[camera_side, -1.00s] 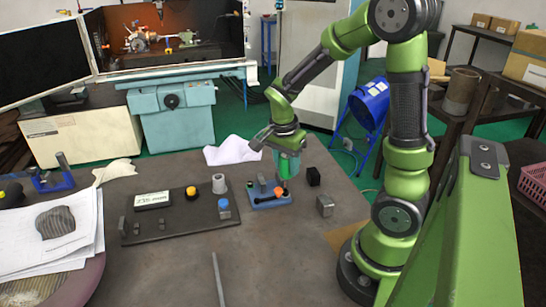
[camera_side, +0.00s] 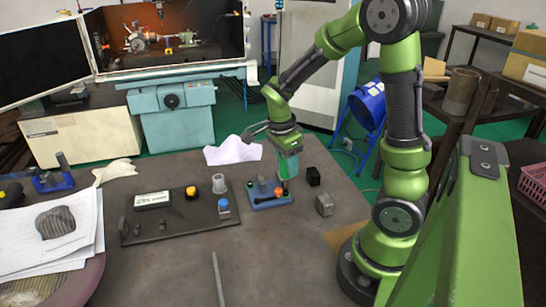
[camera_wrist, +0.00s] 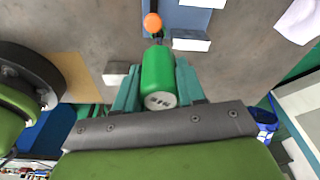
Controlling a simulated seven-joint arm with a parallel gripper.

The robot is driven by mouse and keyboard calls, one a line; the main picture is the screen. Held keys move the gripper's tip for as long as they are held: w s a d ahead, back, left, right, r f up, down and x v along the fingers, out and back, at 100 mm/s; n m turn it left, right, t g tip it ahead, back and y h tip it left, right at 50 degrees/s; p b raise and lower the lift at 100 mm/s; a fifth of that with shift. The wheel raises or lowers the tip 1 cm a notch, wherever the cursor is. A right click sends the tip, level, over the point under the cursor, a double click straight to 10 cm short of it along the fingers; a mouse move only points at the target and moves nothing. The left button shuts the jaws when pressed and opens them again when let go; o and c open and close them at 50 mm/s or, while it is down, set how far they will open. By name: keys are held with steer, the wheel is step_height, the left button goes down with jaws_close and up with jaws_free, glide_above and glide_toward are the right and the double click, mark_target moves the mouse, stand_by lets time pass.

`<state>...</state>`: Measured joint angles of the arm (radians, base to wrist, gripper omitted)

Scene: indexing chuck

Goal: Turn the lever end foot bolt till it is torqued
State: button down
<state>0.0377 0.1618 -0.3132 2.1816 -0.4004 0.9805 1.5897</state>
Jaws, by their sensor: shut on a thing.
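My gripper (camera_side: 287,157) points down at the right end of a small blue fixture (camera_side: 262,203). It is shut on a green cylindrical driver (camera_side: 289,168), which also shows in the wrist view (camera_wrist: 158,75) between the teal fingers. The driver looks upright. Its lower end is by the lever end of the fixture, where a black lever with an orange knob (camera_side: 279,191) sits; the knob also shows in the wrist view (camera_wrist: 152,22). The foot bolt at that end is hidden under the driver, so I cannot tell whether the tip is seated on it.
A dark plate (camera_side: 175,222) with a display box (camera_side: 152,199), a yellow-topped knob, a grey cup (camera_side: 218,183) and a blue-topped part (camera_side: 224,206) lies left of the fixture. A black block (camera_side: 313,176) and a grey block (camera_side: 324,205) stand right. The front table is mostly clear.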

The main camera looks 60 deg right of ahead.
steer(key=shift+n, duration=0.3)
steer(key=shift+r, duration=0.8)
steer(key=n, duration=0.5)
steer(key=shift+n+t, duration=0.4)
steer(key=n+t, duration=0.1)
steer(key=n, duration=1.1)
steer(key=shift+w+t+y, duration=0.1)
steer(key=shift+t+y, duration=0.2)
steer(key=shift+y, duration=0.1)
steer(key=n, duration=0.6)
steer(key=shift+y, duration=0.4)
